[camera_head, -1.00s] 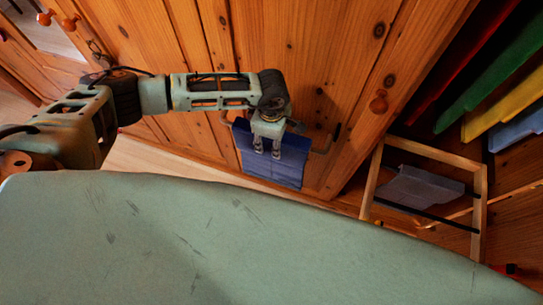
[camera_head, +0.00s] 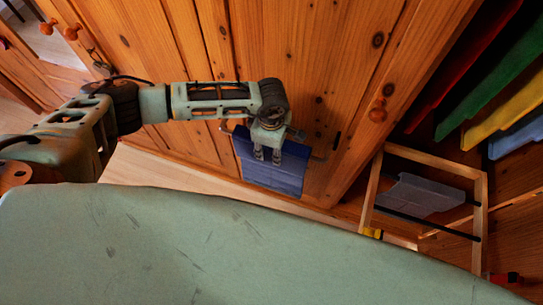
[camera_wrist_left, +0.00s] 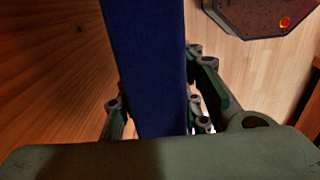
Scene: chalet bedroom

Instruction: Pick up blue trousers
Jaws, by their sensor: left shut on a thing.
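The blue trousers (camera_head: 272,178) hang folded in front of the wooden wardrobe door in the head view. My left gripper (camera_head: 267,158) is at their upper part, with its fingers pointing down over the cloth, and is shut on them. In the left wrist view the trousers (camera_wrist_left: 147,65) run as a dark blue band between the two fingers of my left gripper (camera_wrist_left: 155,112). A dark hanger bar (camera_head: 327,148) shows to the right of the trousers. My right gripper is not in view.
A wooden frame rack (camera_head: 479,215) holding a grey-blue folded cloth (camera_head: 420,194) stands at the right. Red, green, yellow (camera_head: 505,108) and light blue cloths hang at upper right.

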